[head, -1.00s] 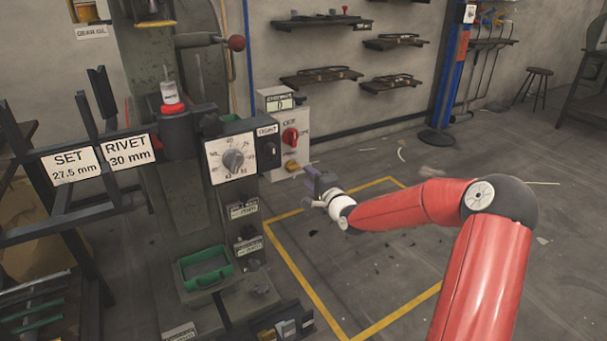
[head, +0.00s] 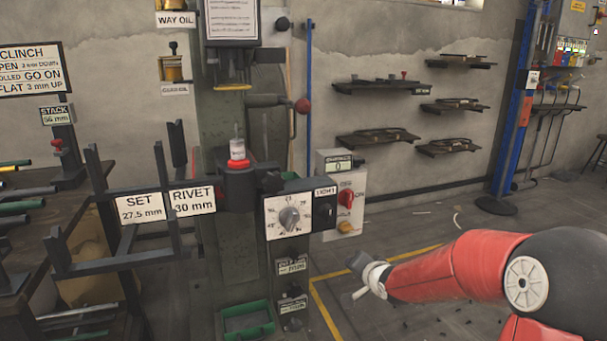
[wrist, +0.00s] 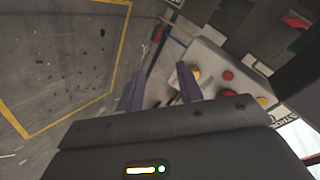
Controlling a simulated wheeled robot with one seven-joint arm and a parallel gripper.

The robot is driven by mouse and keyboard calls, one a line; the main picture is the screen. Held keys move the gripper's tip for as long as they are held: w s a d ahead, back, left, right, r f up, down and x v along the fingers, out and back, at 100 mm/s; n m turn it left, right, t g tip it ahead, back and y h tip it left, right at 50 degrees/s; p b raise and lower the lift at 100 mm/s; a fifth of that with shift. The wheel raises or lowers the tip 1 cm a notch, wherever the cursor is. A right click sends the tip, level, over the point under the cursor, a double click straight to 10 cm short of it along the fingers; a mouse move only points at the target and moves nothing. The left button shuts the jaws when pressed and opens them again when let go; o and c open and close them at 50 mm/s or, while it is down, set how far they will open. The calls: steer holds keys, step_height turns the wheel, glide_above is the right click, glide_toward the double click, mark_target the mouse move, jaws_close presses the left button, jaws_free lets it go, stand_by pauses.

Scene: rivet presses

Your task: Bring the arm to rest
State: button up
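My gripper (head: 358,262) is at the end of my red arm in the head view, held in the air in front of and to the right of the rivet press (head: 228,130). In the wrist view my gripper (wrist: 160,88) shows two dark fingers standing apart, with only background seen between them. The arm reaches in from the lower right and is bent at a dark joint. The gripper looks clear of the press and its control box (head: 343,205).
A yellow floor line (head: 325,310) runs below the gripper. Open floor lies to the right. Wall shelves (head: 378,137) and a blue post (head: 513,120) stand behind.

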steer(key=s+r+n+g+h, duration=0.1)
steer(key=s+r+n+g, duration=0.2)
steer(key=s, duration=1.4)
steer(key=s+r+n+g+h, duration=0.1)
steer(key=s+r+n+g, duration=0.2)
steer(key=s, duration=1.5)
step_height(320, 180, up, 2)
steer(key=shift+r+n, duration=0.1)
steer(key=shift+n, duration=0.7)
